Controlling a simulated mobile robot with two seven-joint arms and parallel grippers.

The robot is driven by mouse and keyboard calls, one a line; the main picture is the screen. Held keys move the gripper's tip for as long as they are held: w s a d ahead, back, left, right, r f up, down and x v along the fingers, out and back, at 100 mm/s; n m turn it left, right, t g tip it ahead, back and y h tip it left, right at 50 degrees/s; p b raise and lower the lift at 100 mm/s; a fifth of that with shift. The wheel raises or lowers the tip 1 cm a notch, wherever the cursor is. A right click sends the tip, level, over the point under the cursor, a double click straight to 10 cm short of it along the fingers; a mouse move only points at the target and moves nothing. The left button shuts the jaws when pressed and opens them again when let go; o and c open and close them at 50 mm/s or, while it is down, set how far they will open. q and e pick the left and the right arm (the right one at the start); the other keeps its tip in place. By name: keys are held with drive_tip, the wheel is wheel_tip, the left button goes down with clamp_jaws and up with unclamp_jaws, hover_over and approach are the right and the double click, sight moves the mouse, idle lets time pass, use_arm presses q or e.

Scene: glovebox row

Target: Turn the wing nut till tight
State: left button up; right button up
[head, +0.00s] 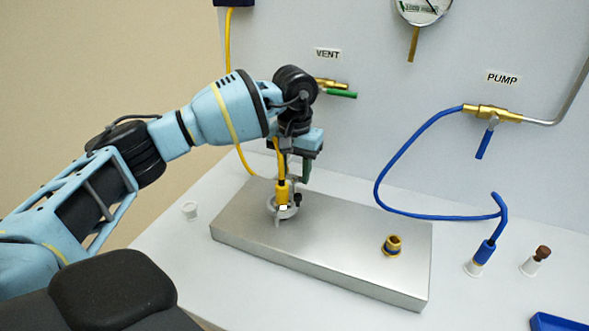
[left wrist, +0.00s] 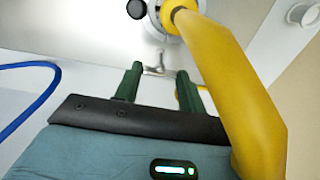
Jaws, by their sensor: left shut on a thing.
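My left gripper (head: 300,168) points down behind the yellow hose at the left of the steel block. In the left wrist view its two green fingers (left wrist: 158,74) stand either side of a small silver wing nut (left wrist: 155,69), and it is shut on it. A ring clamp (head: 272,206) sits round the foot of the yellow hose (head: 282,192), with a black knob (left wrist: 136,9) at its side. In the head view the wing nut is hidden behind the hose and gripper. My right gripper is not in view.
The steel block (head: 340,249) carries a brass port (head: 392,245) at its right. A blue hose (head: 378,178) loops from the PUMP valve (head: 490,113) to a white holder (head: 474,268). A brown-topped plug (head: 542,253) and blue tray (head: 556,322) lie right. The yellow hose crosses close beside the gripper.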

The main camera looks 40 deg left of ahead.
use_arm(q)
drive_tip(key=o, duration=1)
drive_tip(key=shift+r, duration=3.9)
drive_tip(key=shift+f, duration=0.1)
